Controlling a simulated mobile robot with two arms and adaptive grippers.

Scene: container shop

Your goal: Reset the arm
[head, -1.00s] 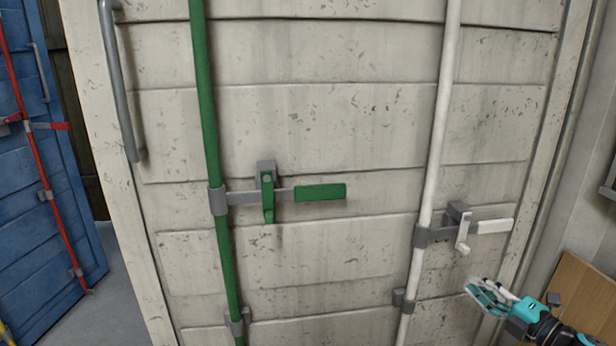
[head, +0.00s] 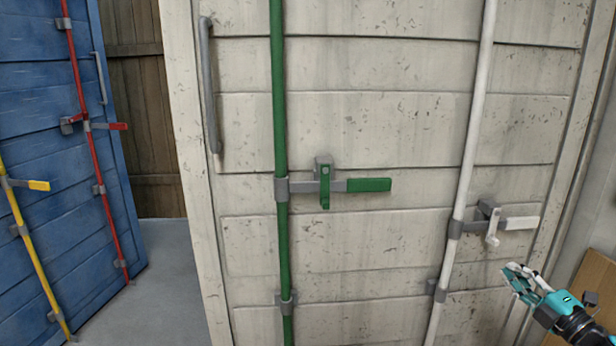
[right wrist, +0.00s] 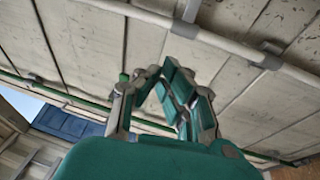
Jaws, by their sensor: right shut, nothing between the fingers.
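My right gripper (head: 520,284) is at the lower right of the head view, teal and grey, just below the white handle (head: 520,223) of the container door. It is shut and empty. In the right wrist view its fingers (right wrist: 190,100) come together in front of the pale door panels, apart from the white rod (right wrist: 200,36). My left gripper is in neither view.
The off-white container door (head: 400,130) fills the middle, with a green rod (head: 280,130), a green handle (head: 368,185) and a grey grab bar (head: 210,90). A blue container (head: 40,130) with red and yellow rods stands at left. Grey floor (head: 180,270) lies open between them. A brown board (head: 597,285) is at far right.

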